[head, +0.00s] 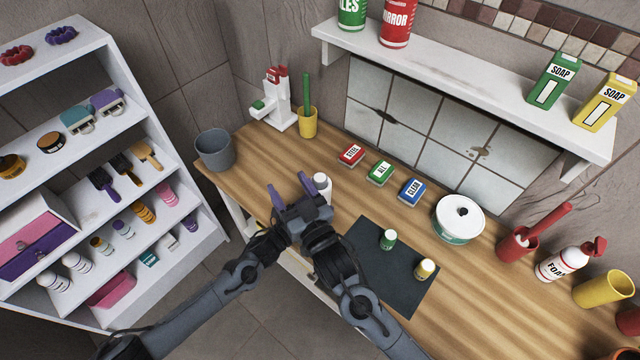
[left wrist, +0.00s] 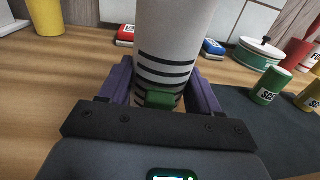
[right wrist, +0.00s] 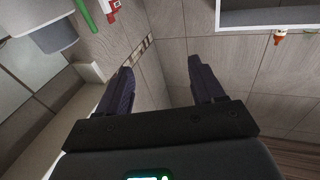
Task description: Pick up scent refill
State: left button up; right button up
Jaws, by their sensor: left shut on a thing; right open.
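A small green canister (head: 388,239) and a yellow canister (head: 425,268) stand upright on the dark mat (head: 375,275). The green one also shows in the left wrist view (left wrist: 268,86), its label partly readable as "SC". My left gripper (left wrist: 158,85) is shut on a tapered white container with dark stripes (left wrist: 172,45); a small green part shows low on its near side. That container's top shows in the head view (head: 322,184); my right gripper largely hides the left one there. My right gripper (head: 290,184) is open and empty, left of the container.
Red, green and blue boxes (head: 409,192) lie along the back of the wooden counter, beside a white tub (head: 459,219). A grey bin (head: 214,150) and yellow cup (head: 307,122) stand left. A wall shelf (head: 450,85) overhangs the back; a stocked rack (head: 200,245) stands left.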

aim_at(320, 184)
jog(key=s+d+f+m+t+h, duration=0.2)
jog(key=s+d+f+m+h, duration=0.3)
jog(key=h, duration=0.4)
jog(key=shift+m+h, duration=0.3)
jog(key=shift+h, duration=0.1)
jog(key=shift+w+d+f, duration=0.1)
jog(key=shift+w+d, duration=0.15)
jog(key=shift+w, duration=1.75)
jog(key=shift+w+d+f, duration=0.1)
jog(key=shift+w+d, duration=0.15)
jog(key=shift+w, duration=1.75)
jog(key=shift+w+d, duration=0.25)
jog(key=shift+w, duration=1.75)
jog(key=c, duration=1)
jog(key=shift+c, duration=0.2)
jog(key=shift+r, duration=0.1)
notch_tip(320, 184, up, 10)
jog(key=shift+f, duration=0.1)
